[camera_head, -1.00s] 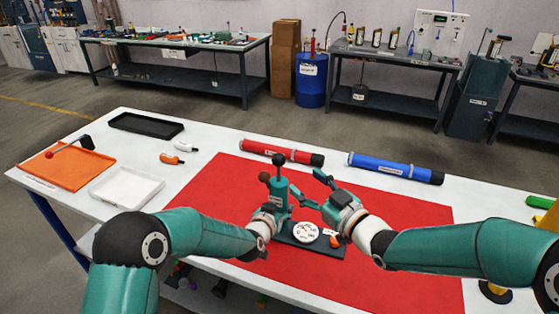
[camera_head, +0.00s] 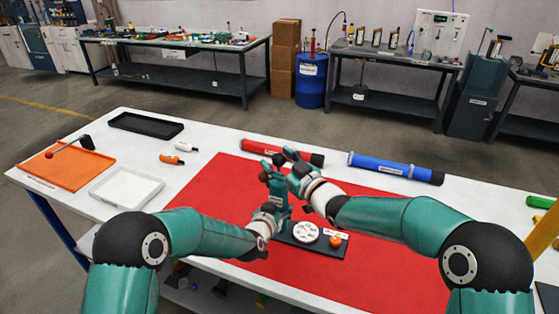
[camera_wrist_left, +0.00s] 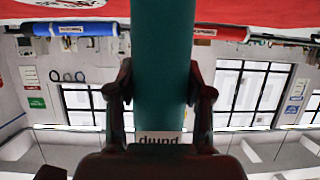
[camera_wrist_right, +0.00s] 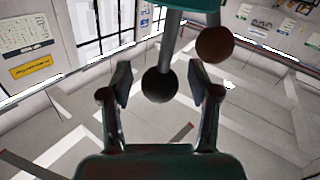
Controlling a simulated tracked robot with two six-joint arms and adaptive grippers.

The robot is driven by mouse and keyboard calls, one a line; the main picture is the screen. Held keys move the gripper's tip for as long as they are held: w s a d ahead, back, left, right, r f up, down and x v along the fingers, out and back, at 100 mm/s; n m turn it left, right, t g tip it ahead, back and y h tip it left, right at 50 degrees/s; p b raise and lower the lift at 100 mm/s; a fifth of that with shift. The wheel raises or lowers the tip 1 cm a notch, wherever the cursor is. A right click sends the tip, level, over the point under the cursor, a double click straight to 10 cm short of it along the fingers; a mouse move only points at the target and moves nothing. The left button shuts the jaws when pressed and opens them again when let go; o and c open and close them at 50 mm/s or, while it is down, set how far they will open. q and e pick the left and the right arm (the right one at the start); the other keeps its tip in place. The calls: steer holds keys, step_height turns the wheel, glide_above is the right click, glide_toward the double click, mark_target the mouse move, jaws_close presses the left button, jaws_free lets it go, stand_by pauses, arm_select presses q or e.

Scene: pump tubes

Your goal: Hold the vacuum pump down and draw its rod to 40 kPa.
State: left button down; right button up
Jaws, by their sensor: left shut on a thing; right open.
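The green vacuum pump (camera_head: 275,187) stands upright on a dark base on the red mat, with a white gauge (camera_head: 306,232) on the base; its reading is too small to tell. My left gripper (camera_head: 272,208) is shut around the pump's body (camera_wrist_left: 163,45), with a finger on each side above the "pump" label (camera_wrist_left: 162,138). A black ball knob (camera_wrist_right: 159,85) tops the rod, and a brown ball (camera_wrist_right: 214,44) sits off to one side. My right gripper (camera_head: 287,163) is open at the pump's top. In the right wrist view the black knob lies between its fingers, with gaps.
An orange knob (camera_head: 335,240) is on the base's right end. A red tube (camera_head: 255,146) and a blue tube (camera_head: 395,168) lie behind. Orange (camera_head: 50,172), white (camera_head: 125,190) and black (camera_head: 147,125) trays are at left. The red mat (camera_head: 390,235) is clear at right.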

jaws_close()
steer(key=shift+r, duration=0.85)
jaws_free()
steer(key=shift+f, duration=0.1)
steer(key=v, duration=1.2)
